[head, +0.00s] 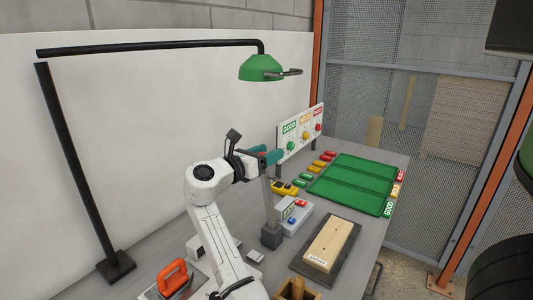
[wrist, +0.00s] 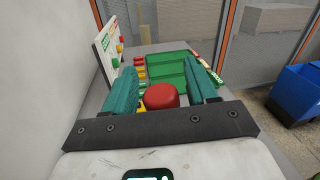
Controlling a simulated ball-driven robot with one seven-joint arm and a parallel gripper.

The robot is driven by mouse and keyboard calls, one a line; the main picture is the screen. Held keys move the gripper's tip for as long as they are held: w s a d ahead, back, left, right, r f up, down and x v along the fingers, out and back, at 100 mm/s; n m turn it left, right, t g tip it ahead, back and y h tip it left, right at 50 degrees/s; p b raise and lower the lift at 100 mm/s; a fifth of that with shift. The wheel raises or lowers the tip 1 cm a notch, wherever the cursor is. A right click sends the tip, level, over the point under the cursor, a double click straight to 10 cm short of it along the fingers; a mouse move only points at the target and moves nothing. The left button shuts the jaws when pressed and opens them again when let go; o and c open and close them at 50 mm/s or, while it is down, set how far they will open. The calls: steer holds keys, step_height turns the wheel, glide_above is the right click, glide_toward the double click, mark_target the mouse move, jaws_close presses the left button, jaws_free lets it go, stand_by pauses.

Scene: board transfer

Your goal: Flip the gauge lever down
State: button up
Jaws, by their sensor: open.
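A grey lever (head: 268,205) stands nearly upright on a dark block (head: 271,237) in the head view. My gripper (head: 270,157) is at the top of this lever, its teal fingers hiding most of the top. In the wrist view a round red knob (wrist: 161,96) sits between the two teal fingers of my gripper (wrist: 168,78), which are open on either side of it. The knob appears to be the lever's end. I cannot tell whether a finger touches it.
A long wooden piece (head: 331,245) lies on a dark plate at the right. An orange-handled tool (head: 173,277) lies front left. A green lamp (head: 261,68) hangs above.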

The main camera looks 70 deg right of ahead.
jaws_close()
stand_by(0.4)
